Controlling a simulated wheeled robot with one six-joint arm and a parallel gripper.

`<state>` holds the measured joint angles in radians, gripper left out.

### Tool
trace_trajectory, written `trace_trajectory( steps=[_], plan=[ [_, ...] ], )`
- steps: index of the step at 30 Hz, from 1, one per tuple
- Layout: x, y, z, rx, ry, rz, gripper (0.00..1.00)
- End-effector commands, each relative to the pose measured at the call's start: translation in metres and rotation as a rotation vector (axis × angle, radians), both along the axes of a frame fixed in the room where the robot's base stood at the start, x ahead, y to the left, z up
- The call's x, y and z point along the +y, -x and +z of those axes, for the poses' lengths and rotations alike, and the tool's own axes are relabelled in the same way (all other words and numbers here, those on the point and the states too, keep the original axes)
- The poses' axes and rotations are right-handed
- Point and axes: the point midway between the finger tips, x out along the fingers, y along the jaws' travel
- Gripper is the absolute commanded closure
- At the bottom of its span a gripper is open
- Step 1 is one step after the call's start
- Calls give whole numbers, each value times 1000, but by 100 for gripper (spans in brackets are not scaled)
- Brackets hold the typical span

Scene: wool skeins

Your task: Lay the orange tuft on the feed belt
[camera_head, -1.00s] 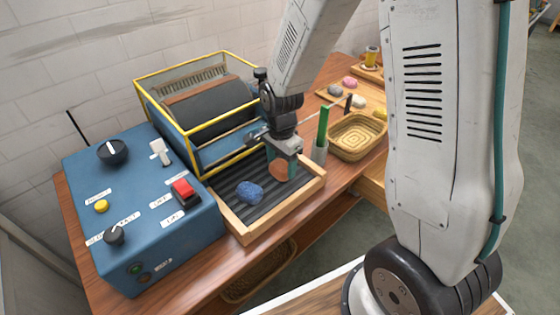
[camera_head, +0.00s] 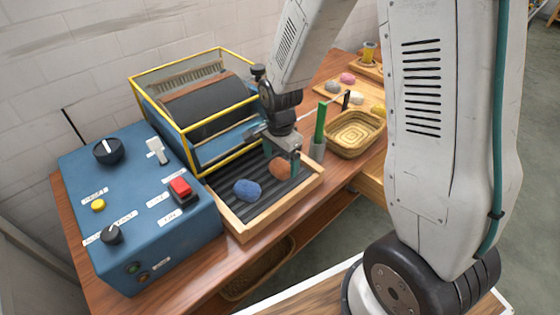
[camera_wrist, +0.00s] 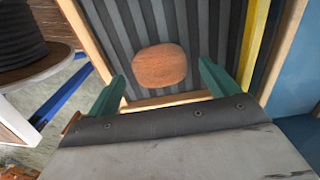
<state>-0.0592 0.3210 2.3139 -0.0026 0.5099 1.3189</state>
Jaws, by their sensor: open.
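The orange tuft (camera_head: 279,169) lies on the dark ribbed feed belt (camera_head: 268,198), towards its right side. In the wrist view the tuft (camera_wrist: 160,66) rests on the ribs, beyond and between the two green fingertips. My gripper (camera_head: 283,160) is just above the belt by the tuft. Its fingers (camera_wrist: 161,84) are spread apart with a gap on both sides of the tuft, and hold nothing. A blue tuft (camera_head: 247,190) lies on the belt to the left of the orange one.
A wooden frame (camera_head: 285,214) edges the belt. The yellow-edged guard (camera_head: 194,116) of the drum machine stands behind it. A blue control box (camera_head: 140,215) is at left. A cup with a green stick (camera_head: 320,125) and a woven basket (camera_head: 355,135) stand at right.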

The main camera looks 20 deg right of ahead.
Motion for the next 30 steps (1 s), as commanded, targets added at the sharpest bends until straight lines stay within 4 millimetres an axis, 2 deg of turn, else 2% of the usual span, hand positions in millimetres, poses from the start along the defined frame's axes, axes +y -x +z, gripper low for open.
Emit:
trace_trajectory(
  steps=[12,18,23,26,29,30],
  plan=[
    [0,-1,86,-5,-1,0,14],
    [0,-1,108,-2,-1,0,14],
    [0,1,113,0,0,4,14],
    [-1,6,121,-7,0,39,14],
    [-5,23,142,-21,0,137,14],
    [-7,34,155,-29,1,200,14]
  ],
)
